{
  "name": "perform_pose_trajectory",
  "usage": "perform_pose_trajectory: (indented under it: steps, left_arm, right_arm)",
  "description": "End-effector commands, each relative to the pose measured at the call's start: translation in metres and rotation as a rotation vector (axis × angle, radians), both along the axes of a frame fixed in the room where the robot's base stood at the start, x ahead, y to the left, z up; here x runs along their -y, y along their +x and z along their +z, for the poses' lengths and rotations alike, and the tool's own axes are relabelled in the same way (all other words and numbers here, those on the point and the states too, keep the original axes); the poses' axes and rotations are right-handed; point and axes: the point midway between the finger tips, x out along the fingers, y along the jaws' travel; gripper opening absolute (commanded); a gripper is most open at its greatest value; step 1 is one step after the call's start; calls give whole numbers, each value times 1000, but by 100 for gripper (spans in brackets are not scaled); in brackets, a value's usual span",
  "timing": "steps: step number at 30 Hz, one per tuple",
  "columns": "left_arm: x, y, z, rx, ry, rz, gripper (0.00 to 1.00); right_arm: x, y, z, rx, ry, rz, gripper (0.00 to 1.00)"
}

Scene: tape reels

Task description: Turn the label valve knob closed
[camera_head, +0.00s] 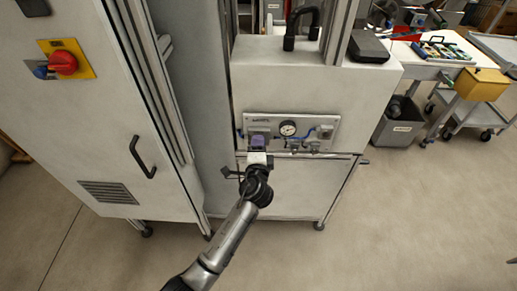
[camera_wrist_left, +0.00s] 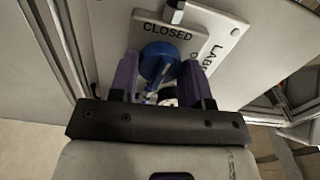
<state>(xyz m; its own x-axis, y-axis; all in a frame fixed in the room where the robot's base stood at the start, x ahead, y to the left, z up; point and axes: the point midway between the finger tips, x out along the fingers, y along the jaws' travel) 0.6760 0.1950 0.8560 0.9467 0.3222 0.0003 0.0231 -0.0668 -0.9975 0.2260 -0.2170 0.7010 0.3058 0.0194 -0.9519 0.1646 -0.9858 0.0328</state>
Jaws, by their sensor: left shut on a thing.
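The label valve knob (camera_wrist_left: 158,62) is blue and round, in front of a white plate marked "CLOSED" (camera_wrist_left: 168,31) in the left wrist view. A lighter blue bar runs down from it between the fingers. My left gripper (camera_wrist_left: 160,73) has its purple fingers on either side of the knob and is shut on it. In the head view my left gripper (camera_head: 258,143) is at the left part of the grey valve panel (camera_head: 301,122) and hides the knob there. Part of the plate's lettering, "LAB", shows at the right in the wrist view. My right gripper is not in view.
A round gauge (camera_head: 288,129) sits on the panel right of my gripper, with blue tubing beside it. A tall grey cabinet (camera_head: 100,130) with a red switch (camera_head: 63,63) stands at the left. A grey bin (camera_head: 398,125) stands at the right. Open floor lies in front.

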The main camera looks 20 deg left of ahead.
Motion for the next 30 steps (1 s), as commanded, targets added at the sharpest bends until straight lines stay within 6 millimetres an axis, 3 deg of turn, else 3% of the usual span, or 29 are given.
perform_pose_trajectory:
  steps: [9, 26, 27, 30]
  left_arm:
    - [0, 0, -1, 37, -111, 1, 20]
    - [-1, 0, -1, 45, -135, 1, 20]
    - [-1, 0, 0, 44, -134, 1, 45]
    - [-1, 0, 0, 44, -134, 1, 54]
  right_arm:
    - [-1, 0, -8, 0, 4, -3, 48]
    - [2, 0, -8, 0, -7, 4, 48]
    - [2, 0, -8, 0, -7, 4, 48]
    - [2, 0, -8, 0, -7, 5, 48]
